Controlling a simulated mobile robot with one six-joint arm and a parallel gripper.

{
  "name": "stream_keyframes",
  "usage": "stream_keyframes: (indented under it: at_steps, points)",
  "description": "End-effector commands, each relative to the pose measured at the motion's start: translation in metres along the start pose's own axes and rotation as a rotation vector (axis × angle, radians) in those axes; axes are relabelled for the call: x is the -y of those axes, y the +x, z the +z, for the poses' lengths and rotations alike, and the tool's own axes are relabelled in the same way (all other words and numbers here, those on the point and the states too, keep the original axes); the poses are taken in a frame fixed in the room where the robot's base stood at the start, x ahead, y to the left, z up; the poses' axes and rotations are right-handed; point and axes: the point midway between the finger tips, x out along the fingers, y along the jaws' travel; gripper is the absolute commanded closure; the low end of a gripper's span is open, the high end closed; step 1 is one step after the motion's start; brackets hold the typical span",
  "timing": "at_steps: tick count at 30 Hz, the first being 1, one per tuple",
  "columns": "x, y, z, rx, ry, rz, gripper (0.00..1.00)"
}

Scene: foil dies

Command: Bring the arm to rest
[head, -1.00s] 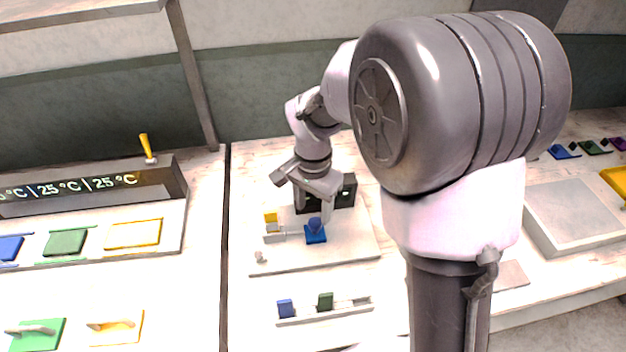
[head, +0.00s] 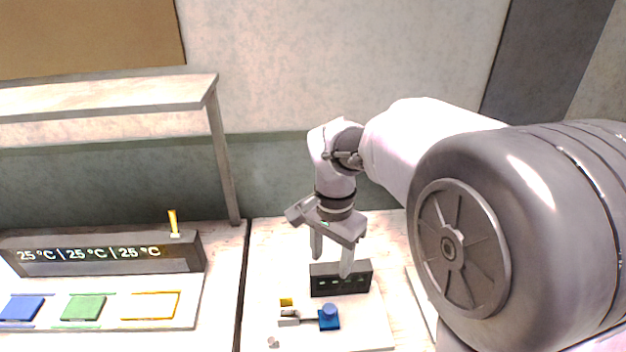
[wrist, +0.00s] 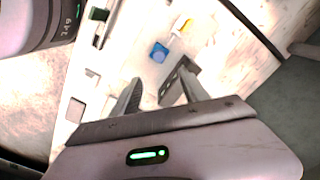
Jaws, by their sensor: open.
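My gripper (head: 331,262) is open, its two fingers apart and pointing down, with nothing between them. In the head view it hangs above the back of the white plate, in front of or over a dark block with holes (head: 341,279). The gripper's fingers also show in the wrist view (wrist: 152,98), with the dark block (wrist: 177,78) close by the right finger. A blue die with a round knob (head: 329,316) sits on the plate, apart from the fingers; it also shows in the wrist view (wrist: 159,52).
A small yellow piece (head: 286,302) lies beside a light fitting left of the blue die. At left stands a dark display (head: 100,252) reading 25 °C, with blue (head: 20,308), green (head: 83,307) and yellow-edged (head: 150,305) pads before it. A shelf (head: 100,95) overhangs there.

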Motion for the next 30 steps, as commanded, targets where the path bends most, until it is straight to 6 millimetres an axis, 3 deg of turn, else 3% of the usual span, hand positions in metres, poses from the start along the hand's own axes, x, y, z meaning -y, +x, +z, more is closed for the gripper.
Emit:
stream_keyframes:
  at_steps: [2, 7, 9, 13, 18, 30]
  points:
    - [-0.011, -0.007, 0.006, -0.014, -0.024, -0.039, 0.48]
    - [-0.076, -0.025, 0.051, -0.116, -0.179, -0.228, 0.48]
    - [-0.103, -0.021, 0.073, -0.177, -0.247, -0.299, 0.48]
    - [-0.135, -0.006, 0.103, -0.279, -0.342, -0.387, 0.48]
    - [-0.149, 0.003, 0.116, -0.338, -0.391, -0.425, 0.48]
    - [-0.149, 0.002, 0.116, -0.338, -0.392, -0.425, 0.48]
